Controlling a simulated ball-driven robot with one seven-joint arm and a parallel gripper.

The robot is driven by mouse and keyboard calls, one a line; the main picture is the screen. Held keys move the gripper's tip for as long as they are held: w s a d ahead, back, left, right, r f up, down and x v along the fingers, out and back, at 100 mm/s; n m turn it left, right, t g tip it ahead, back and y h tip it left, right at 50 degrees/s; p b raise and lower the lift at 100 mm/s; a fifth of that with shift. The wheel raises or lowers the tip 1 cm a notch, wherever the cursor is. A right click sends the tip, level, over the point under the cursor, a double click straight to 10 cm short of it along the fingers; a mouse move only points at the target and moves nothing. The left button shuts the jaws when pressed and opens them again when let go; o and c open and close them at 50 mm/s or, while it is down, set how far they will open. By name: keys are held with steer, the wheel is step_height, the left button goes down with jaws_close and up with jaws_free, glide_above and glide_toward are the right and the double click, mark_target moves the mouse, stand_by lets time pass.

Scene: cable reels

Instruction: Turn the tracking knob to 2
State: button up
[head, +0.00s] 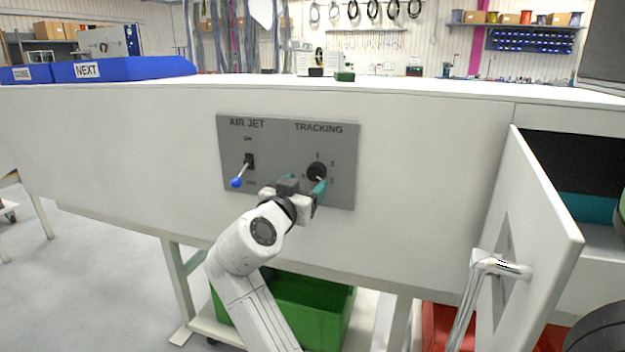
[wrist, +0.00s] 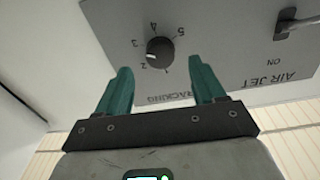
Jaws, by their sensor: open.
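The tracking knob (head: 316,170) is a round black dial on the grey panel (head: 290,130), under the word TRACKING. It also shows in the wrist view (wrist: 160,51), upside down, with numbers around it. A small pale mark shows on its face, but I cannot tell surely which number it points to. My gripper (head: 304,184) is open, with teal fingers just in front of the panel. In the wrist view the gripper (wrist: 159,68) has its fingertips to either side of and a little below the knob, with a gap and no visible contact. In the head view my gripper hides some numbers.
The air jet lever (head: 241,174) with a blue tip is left of the knob on the same panel. A white door (head: 535,240) with a metal handle stands open on the right. A green crate (head: 300,305) sits beneath the machine.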

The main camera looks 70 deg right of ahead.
mark_target(315, 176)
steer(key=shift+w+d, duration=0.1)
steer(key=shift+d, duration=2.65)
steer(key=shift+c, duration=0.2)
steer(key=c, duration=1)
steer(key=shift+n, duration=0.3)
steer(key=n+p, duration=0.3)
steer(key=n, duration=0.2)
steer(key=shift+r+n+p, duration=0.1)
steer(key=shift+n+p, duration=0.2)
steer(key=n+p, duration=0.3)
steer(key=n, duration=0.2)
steer(key=shift+n+p, duration=0.3)
steer(key=shift+n, duration=0.1)
steer(key=shift+t, duration=0.3)
